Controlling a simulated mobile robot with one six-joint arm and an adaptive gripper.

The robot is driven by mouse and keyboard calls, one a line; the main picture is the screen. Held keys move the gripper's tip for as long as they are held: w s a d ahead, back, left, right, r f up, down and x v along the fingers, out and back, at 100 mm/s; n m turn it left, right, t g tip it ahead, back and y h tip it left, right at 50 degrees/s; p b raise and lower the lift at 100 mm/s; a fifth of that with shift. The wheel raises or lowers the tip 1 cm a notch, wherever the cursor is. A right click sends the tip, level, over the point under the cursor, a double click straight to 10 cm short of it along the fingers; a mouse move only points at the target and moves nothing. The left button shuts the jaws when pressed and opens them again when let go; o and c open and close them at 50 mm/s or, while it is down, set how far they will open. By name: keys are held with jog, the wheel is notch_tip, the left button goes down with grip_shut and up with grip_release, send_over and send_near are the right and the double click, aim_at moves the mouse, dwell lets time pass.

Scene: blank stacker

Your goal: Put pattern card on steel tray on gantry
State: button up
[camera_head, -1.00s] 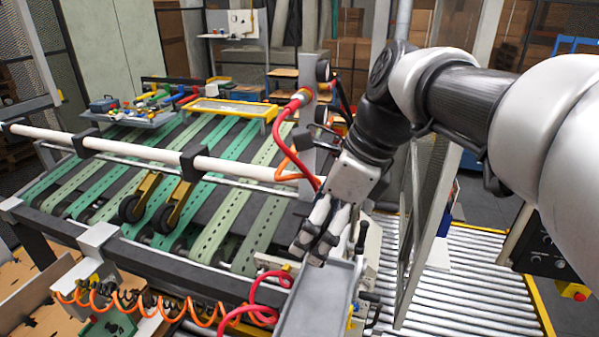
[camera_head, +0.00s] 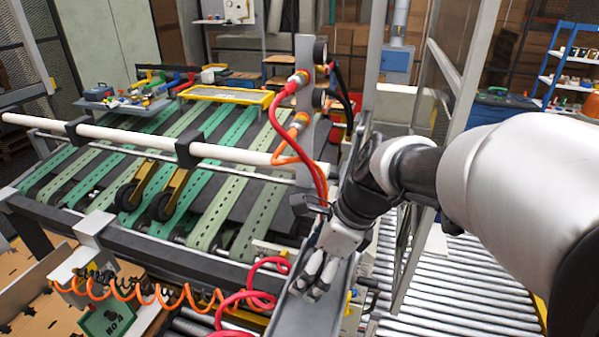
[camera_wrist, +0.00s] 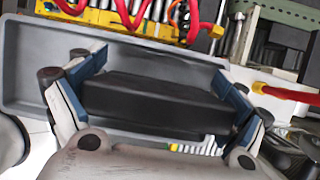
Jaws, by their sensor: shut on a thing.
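My gripper (camera_head: 312,288) is low over the long grey steel tray (camera_head: 290,327) at the bottom centre of the head view. In the wrist view its two blue-padded fingers (camera_wrist: 163,82) are shut on a dark flat block (camera_wrist: 150,103), one finger at each end. I cannot tell whether this block is the pattern card. The tray's grey floor and rim (camera_wrist: 30,75) show behind and beside the block. I cannot tell whether the block touches the tray. In the head view the fingers hide the block.
Red hoses (camera_head: 258,297) loop close to the tray's left side. A grey upright post (camera_head: 305,120) with hoses stands behind my gripper. A green marked plate (camera_head: 108,318) lies at the lower left. A roller conveyor (camera_head: 450,290) runs on the right.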

jog(key=shift+f, duration=0.1)
jog(key=o, duration=0.9)
jog(key=shift+c, duration=0.2)
jog(key=v, duration=1.1)
jog(key=s+d+f+n+t+h, duration=0.1)
jog(key=s+d+f+n+h, duration=0.1)
jog(key=s+n, duration=0.5)
jog(key=s+d+f+n+t+h, duration=0.2)
jog(key=s+f+n, duration=0.3)
jog(key=n, duration=1)
jog(key=s+d, duration=0.1)
jog(key=s, duration=0.2)
jog(key=shift+s+d+p, duration=0.2)
jog(key=shift+d+p, duration=0.1)
jog(key=shift+d, duration=0.1)
